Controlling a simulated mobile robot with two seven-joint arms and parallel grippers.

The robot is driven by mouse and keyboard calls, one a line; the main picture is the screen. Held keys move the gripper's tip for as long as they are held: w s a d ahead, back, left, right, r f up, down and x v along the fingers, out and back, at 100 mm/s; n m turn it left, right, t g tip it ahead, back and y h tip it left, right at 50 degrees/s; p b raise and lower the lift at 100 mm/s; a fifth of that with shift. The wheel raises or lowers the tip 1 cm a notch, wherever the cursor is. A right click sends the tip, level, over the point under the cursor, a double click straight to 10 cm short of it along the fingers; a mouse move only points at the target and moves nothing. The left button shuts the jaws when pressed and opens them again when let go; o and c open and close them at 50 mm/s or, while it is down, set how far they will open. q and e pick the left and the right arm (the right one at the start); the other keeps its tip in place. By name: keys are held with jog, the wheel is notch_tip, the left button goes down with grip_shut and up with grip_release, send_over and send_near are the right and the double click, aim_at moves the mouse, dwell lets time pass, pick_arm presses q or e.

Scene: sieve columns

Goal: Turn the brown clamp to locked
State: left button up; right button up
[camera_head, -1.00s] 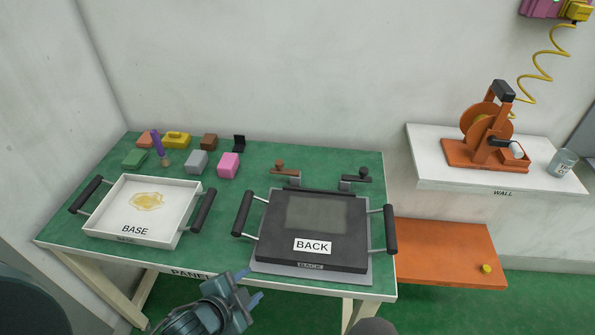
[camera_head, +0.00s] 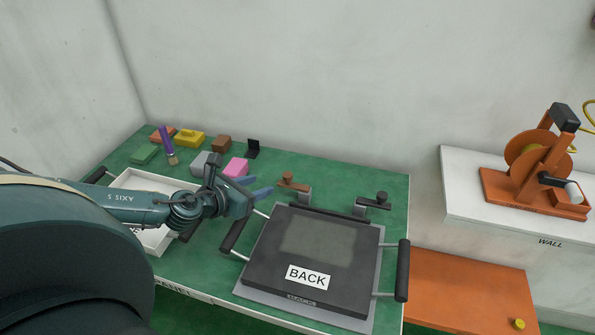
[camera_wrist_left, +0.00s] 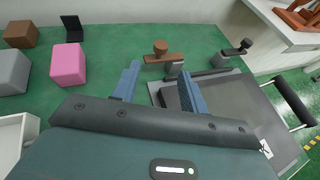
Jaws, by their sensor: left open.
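The brown clamp (camera_head: 293,183) stands at the back left of the dark BACK panel (camera_head: 320,242), with its arm and round knob pointing to the left. It also shows in the left wrist view (camera_wrist_left: 162,54), just beyond my fingers. A black clamp (camera_head: 373,201) stands at the back right of the panel. My left gripper (camera_head: 264,188) is open and empty, in front of and to the left of the brown clamp, with its fingers pointing at it. In the left wrist view the gripper (camera_wrist_left: 158,86) has its blue fingers apart, the clamp between and past them. My right gripper is not in view.
A white BASE tray (camera_head: 160,184) is partly hidden by my left arm. Several coloured blocks, such as a pink one (camera_head: 236,168), lie at the back left of the green table (camera_head: 385,175). An orange reel device (camera_head: 535,170) stands on a white shelf at the right.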

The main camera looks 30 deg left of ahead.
aim_at(287, 174)
pick_arm(q)
jog(key=x, duration=1.2)
jog(key=shift+w+d+p, duration=0.1)
jog(key=shift+p, duration=0.25)
jog(key=shift+c, duration=0.4)
grip_shut()
